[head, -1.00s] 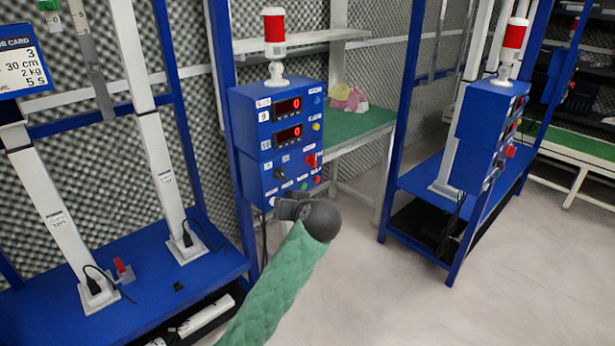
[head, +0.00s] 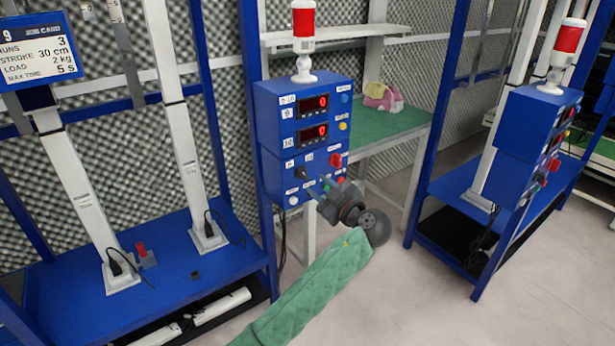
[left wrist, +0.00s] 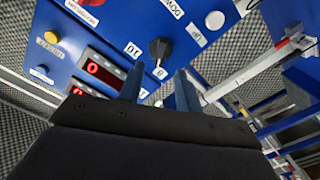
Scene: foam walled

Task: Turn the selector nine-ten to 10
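The selector nine-ten is a black knob (head: 301,173) on the lower front of the blue control box (head: 271,133). In the left wrist view the knob (left wrist: 159,51) shows close up, with a 10 label to its left and a 9 label just below it. Its handle runs roughly up and down there; I cannot tell for sure which label it points to. My left gripper (head: 320,188) is just in front of the box, low and right of the knob. In the left wrist view its two blue fingers (left wrist: 160,70) are apart and empty, with the knob beyond their tips, apparently untouched.
A red switch (head: 336,160) and small buttons sit right of the knob. Two red displays (head: 314,103) are above, and a red-white lamp (head: 304,25) tops the box. A green table (head: 385,138) stands behind. A second blue box (head: 530,125) is at right.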

